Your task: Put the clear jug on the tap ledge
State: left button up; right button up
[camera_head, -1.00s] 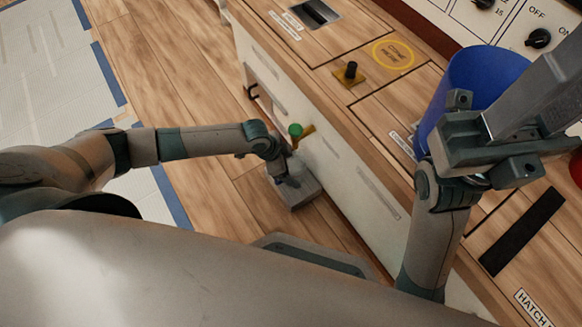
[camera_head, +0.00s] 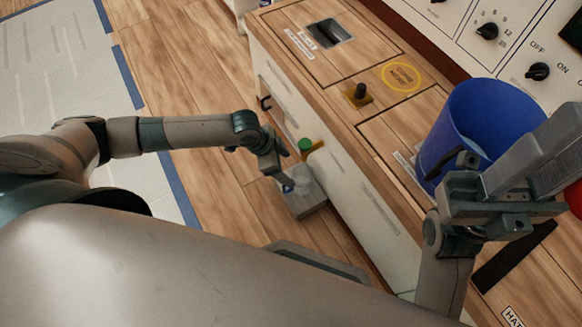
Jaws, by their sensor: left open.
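The tap, with a green knob (camera_head: 305,146) and a brass-coloured body, sticks out from the white cabinet front. Below it is the grey tap ledge (camera_head: 309,201), low beside the cabinet. A small pale, see-through shape, which looks like the clear jug (camera_head: 289,184), shows at the ledge under my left gripper; its outline is mostly hidden. My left gripper (camera_head: 280,172) is open, pointing down close to that shape and left of the tap. I cannot tell whether they touch. My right gripper (camera_head: 488,205) is in front of a blue bucket (camera_head: 480,115); its jaw gap is unclear.
The wooden counter top (camera_head: 345,70) holds a black knob on a brass plate (camera_head: 358,95), a yellow ring label (camera_head: 402,77) and a recessed hatch (camera_head: 329,33). A dial panel (camera_head: 510,60) stands behind. A black handle (camera_head: 264,103) juts from the cabinet.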

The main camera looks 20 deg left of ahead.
pick_arm(q)
jog(key=shift+s+a+r, duration=0.15)
jog(key=shift+a+r, duration=0.05)
jog(key=shift+r, duration=0.3)
dwell(1.9)
